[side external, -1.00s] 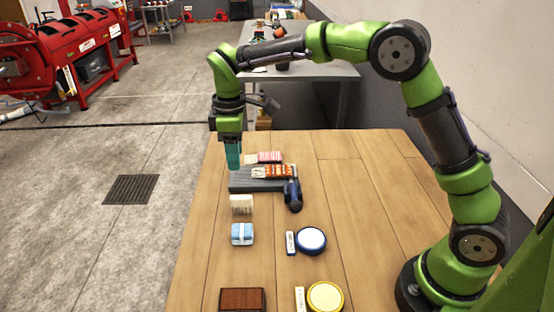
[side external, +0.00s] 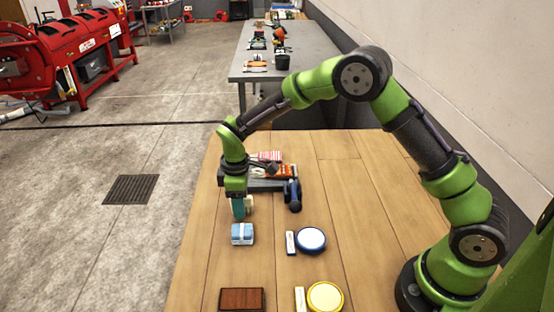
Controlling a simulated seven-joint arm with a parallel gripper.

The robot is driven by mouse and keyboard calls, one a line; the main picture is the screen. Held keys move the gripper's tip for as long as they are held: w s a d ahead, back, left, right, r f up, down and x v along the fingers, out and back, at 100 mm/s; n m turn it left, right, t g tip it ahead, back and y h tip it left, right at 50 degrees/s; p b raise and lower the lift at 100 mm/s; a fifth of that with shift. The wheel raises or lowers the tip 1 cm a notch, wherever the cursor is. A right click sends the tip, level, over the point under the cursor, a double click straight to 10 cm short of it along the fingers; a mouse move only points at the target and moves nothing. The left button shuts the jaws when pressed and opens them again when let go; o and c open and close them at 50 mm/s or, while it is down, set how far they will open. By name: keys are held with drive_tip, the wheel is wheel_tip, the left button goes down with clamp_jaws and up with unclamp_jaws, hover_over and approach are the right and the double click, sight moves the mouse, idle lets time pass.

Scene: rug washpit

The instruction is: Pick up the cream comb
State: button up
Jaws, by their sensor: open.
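The cream comb (side external: 250,203) lies on the wooden table, just in front of the grey tray. Only its right end shows, because my gripper hides the rest. My gripper (side external: 238,208) points down with its teal fingers low at the comb, and it is open. From this side I cannot tell whether the fingers are around the comb or just beside it, or whether they touch it.
A light blue block (side external: 242,234) lies close in front of my gripper. The grey tray (side external: 262,185) with orange and striped items is behind, a dark blue tool (side external: 293,195) at its right. A blue-rimmed round tin (side external: 311,240) stands front right.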

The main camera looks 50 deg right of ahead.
drive_tip(key=shift+f, duration=0.35)
drive_tip(key=shift+c, duration=0.5)
clamp_jaws()
drive_tip(key=shift+r, duration=0.85)
drive_tip(key=shift+s+d+r, duration=0.1)
drive_tip(key=shift+s+r, duration=0.1)
drive_tip(key=shift+r, duration=0.9)
drive_tip(key=s+d, duration=0.1)
drive_tip(key=s, duration=0.4)
drive_tip(key=s+d, duration=0.1)
drive_tip(key=s, duration=0.4)
drive_tip(key=s+d+r, duration=0.1)
drive_tip(key=s, duration=0.4)
drive_tip(key=shift+s+r, duration=0.1)
drive_tip(key=shift+s, duration=0.05)
